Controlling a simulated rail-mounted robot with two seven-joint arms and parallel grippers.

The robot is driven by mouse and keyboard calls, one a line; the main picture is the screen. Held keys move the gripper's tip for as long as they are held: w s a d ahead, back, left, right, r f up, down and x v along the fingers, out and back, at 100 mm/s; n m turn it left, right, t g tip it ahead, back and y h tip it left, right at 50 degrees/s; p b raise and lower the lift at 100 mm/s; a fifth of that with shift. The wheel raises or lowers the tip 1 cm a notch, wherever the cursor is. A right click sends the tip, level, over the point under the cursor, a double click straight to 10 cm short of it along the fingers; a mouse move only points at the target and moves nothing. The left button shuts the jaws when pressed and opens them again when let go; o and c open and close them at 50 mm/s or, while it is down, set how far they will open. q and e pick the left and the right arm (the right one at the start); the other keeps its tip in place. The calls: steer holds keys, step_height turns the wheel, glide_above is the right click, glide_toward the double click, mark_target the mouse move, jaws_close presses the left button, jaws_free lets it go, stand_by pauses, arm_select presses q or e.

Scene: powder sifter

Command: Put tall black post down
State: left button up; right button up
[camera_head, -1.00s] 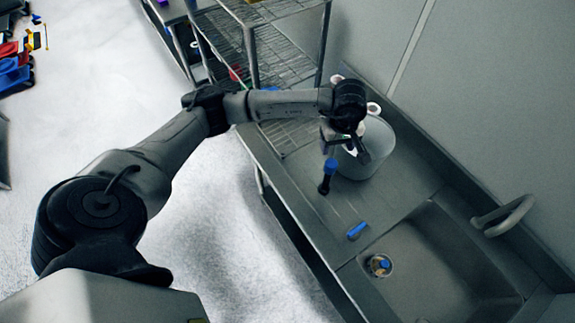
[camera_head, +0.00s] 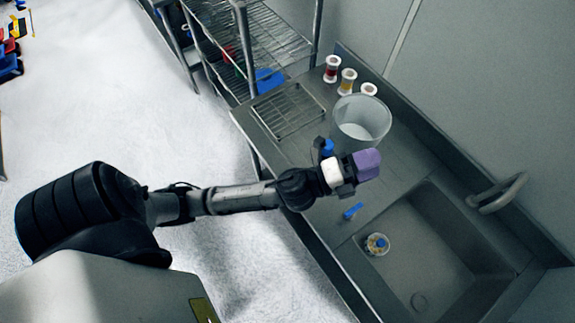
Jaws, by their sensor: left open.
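The tall black post shows only in part: a blue piece with black beside it (camera_head: 326,147) stands out just behind my left wrist, over the counter. The rest is hidden, so I cannot tell whether it touches the counter. My left gripper (camera_head: 352,172) is open over the counter, in front of the clear container and above the sink's left side. A white and purple piece (camera_head: 366,164) shows at its end; I cannot tell whether it is part of the gripper. My right gripper is not in view.
A clear container (camera_head: 361,122) stands on the steel counter (camera_head: 408,165), with three spools (camera_head: 347,82) behind it. A wire rack (camera_head: 288,110) lies to its left. A small blue item (camera_head: 353,211) lies near the sink (camera_head: 440,250), which holds a small round cup (camera_head: 376,245).

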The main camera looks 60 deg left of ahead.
arm_select(q)
steer(key=s+a+f+n+g+y, duration=0.45)
steer(key=f+n+y, duration=0.3)
steer(key=n, duration=0.35)
steer(key=s+a+f+n+g, duration=0.1)
steer(key=s+f+n+g, duration=0.3)
steer(key=s, duration=0.5)
steer(key=s+a+f+n+g, duration=0.1)
steer(key=s+f+n+g, duration=0.4)
steer(key=s+f+g, duration=0.3)
steer(key=shift+s+f, duration=0.7)
steer(key=shift+s, duration=0.5)
